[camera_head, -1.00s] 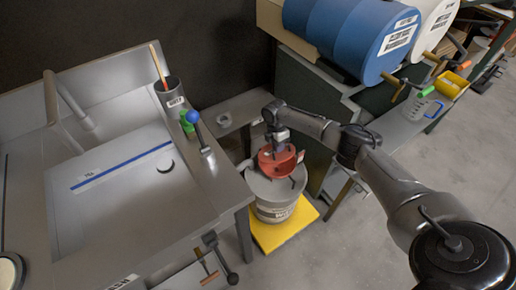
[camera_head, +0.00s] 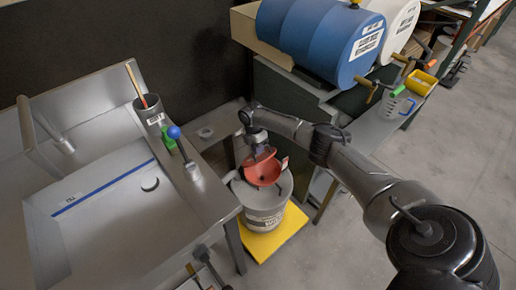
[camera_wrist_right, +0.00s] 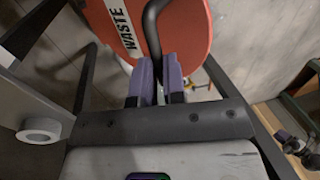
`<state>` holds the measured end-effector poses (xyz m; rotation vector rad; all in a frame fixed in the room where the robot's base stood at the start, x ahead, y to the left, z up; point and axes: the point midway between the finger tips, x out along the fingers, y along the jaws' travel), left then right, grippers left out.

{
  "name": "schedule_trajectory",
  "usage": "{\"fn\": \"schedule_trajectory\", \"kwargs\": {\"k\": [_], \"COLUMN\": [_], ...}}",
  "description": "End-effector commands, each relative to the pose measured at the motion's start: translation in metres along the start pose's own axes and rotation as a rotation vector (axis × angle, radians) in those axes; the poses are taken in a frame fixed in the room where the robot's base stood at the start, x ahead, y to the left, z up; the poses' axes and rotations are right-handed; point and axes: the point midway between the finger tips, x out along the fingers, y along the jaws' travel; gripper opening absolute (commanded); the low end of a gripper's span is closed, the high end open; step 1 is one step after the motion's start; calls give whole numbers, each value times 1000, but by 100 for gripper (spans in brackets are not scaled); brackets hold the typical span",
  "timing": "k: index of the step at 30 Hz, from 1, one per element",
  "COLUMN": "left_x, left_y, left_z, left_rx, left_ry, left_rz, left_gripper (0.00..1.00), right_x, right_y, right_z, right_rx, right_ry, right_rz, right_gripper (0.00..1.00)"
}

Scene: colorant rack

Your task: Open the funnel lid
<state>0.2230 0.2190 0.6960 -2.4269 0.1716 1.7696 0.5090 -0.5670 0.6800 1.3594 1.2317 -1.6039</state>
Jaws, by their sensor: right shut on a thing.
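The red funnel (camera_head: 264,179) sits over the grey bucket (camera_head: 267,219). Its red lid also shows in the right wrist view (camera_wrist_right: 187,30), with a white WASTE label and a black bar handle (camera_wrist_right: 152,25). My right gripper (camera_head: 262,151) reaches down to the lid. In the wrist view its purple fingers (camera_wrist_right: 158,75) are shut on this handle. The lid looks tilted up, with part of the funnel's inside showing below it; the exact angle and the hinge are hard to make out. My left gripper is not in view.
The bucket stands on a yellow platform (camera_head: 277,239). A grey sink bench (camera_head: 216,197) with a cup and a blue-knobbed handle stands close on the left. Blue (camera_head: 318,36) and white drums lie at the upper right. A clear jug (camera_head: 395,107) stands on the right bench.

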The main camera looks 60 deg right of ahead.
Motion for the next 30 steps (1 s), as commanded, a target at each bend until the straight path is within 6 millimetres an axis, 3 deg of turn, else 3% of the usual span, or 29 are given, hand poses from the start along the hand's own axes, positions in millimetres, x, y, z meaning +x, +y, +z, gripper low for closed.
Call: {"fn": "schedule_trajectory", "kwargs": {"k": [9,17,23,30], "left_x": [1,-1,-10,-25], "left_y": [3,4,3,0], "left_z": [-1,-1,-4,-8], "left_rx": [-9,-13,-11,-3], "left_ry": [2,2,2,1], "left_rz": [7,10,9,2], "left_gripper": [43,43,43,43], "right_x": [3,-1,-27,-76], "right_y": [0,0,0,0], "right_z": [0,0,0,0], "right_rx": [0,0,0,0], "right_ry": [-3,-1,-1,-1], "right_rz": [2,3,5,5], "right_gripper": [37,37,37,37]}}
